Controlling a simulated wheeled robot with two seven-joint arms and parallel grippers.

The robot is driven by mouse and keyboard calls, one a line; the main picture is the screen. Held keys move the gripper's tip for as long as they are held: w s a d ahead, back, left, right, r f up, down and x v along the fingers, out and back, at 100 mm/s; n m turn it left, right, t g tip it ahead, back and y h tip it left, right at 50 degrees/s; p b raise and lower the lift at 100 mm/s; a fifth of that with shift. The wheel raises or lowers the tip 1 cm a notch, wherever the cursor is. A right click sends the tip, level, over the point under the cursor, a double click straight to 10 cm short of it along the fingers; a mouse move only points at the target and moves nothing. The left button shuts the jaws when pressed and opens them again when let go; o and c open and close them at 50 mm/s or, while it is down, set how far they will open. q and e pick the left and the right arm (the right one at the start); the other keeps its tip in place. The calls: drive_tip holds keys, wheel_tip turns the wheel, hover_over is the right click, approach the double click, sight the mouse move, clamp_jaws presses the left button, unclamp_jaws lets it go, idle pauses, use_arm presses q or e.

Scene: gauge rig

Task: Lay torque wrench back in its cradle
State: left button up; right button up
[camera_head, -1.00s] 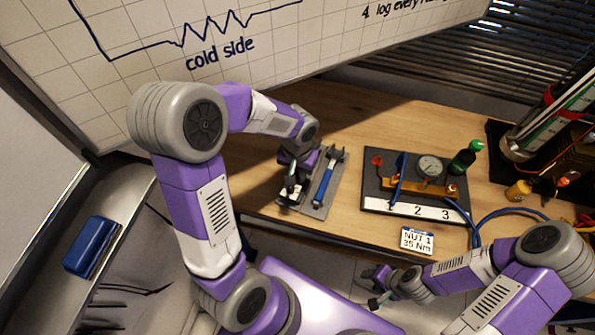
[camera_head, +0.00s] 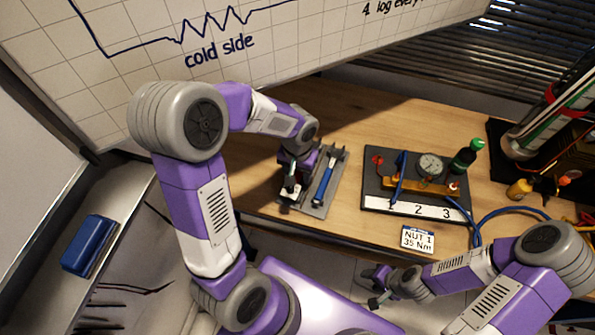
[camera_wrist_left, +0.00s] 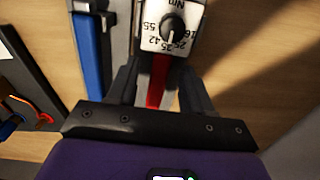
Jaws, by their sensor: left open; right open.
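The torque wrench (camera_wrist_left: 172,22), with a white dial head and a red band on its handle, shows in the left wrist view. My left gripper (camera_wrist_left: 159,82) is open, with a finger on either side of the red-banded handle. In the head view my left gripper (camera_head: 289,193) is low over the left side of a grey tray (camera_head: 318,210), which looks like the cradle, and hides most of the wrench. Whether the wrench is fully seated cannot be told. A blue-handled tool (camera_head: 324,183) lies beside it on the tray. My right gripper (camera_head: 376,287) is open and empty, in front of the bench.
A dark gauge board (camera_head: 373,180) with a dial gauge (camera_head: 430,165) and numbered strip stands right of the tray. A sign reading NUT 1, 35 Nm (camera_head: 418,239) is at the bench's front edge. A green-capped bottle (camera_head: 465,158) and blue hose (camera_head: 510,211) are further right.

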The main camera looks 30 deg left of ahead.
use_arm(q)
wheel_tip(320, 180, up, 8)
drive_tip(key=shift+f+p, duration=0.15)
drive_tip(key=shift+p, duration=1.05)
use_arm(e)
wheel_tip(320, 180, up, 2)
drive_tip(key=shift+r, duration=0.2)
